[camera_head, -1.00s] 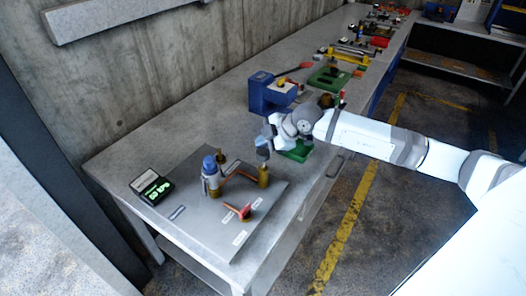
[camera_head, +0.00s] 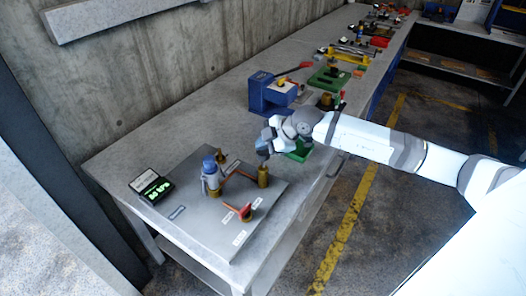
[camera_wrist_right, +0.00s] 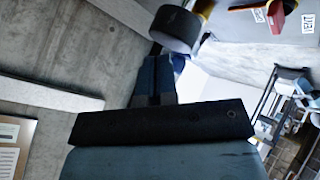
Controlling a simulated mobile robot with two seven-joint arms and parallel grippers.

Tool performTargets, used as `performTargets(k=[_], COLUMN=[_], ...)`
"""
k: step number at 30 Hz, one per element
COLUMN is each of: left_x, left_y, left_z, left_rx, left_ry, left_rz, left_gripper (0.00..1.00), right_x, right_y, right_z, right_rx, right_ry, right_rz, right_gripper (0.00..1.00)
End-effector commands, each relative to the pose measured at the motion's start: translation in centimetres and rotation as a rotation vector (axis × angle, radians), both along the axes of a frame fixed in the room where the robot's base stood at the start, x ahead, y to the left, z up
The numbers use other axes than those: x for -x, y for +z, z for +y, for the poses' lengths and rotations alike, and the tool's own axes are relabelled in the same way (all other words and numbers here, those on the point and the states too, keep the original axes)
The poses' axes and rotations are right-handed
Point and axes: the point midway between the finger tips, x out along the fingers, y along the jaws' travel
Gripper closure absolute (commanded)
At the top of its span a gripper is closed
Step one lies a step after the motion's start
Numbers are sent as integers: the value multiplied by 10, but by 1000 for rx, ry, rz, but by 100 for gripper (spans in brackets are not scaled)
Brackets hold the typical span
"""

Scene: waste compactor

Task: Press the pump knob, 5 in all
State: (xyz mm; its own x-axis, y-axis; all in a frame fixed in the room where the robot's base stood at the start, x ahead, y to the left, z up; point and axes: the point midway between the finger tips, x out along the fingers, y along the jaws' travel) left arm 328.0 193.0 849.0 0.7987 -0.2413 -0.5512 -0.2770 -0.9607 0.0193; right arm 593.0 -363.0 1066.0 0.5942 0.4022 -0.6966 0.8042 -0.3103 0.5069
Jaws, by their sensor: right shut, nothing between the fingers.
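On a grey plate (camera_head: 188,222) at the bench's near end stands a brass pump-like cylinder (camera_head: 263,177). My right gripper (camera_head: 264,156) is shut, pointing down just above its top and covering whatever is there. In the right wrist view, a dark round knob (camera_wrist_right: 175,29) lies just beyond the tips of my shut right fingers (camera_wrist_right: 155,78). I cannot tell whether they touch. A green-lit display (camera_head: 157,189) stands at the plate's left; its digits are too small to read surely. My left gripper is out of view.
Left of the cylinder stands a blue-topped grey fitting (camera_head: 210,172), joined by a copper pipe. A red-handled valve (camera_head: 245,212) is at the front. A blue machine (camera_head: 271,93) and green-based devices stand farther along the bench. A concrete wall (camera_head: 130,80) borders the back.

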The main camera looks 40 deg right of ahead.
Motion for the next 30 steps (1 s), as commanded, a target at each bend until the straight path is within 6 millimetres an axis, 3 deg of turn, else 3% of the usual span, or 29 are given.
performTargets(k=[30], left_x=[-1], left_y=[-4], left_z=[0], left_rx=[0], left_ry=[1], left_rz=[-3], left_gripper=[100], right_x=[0], right_y=[-10], right_z=[0], right_rx=[1], right_ry=[0], right_rz=[1], right_gripper=[100])
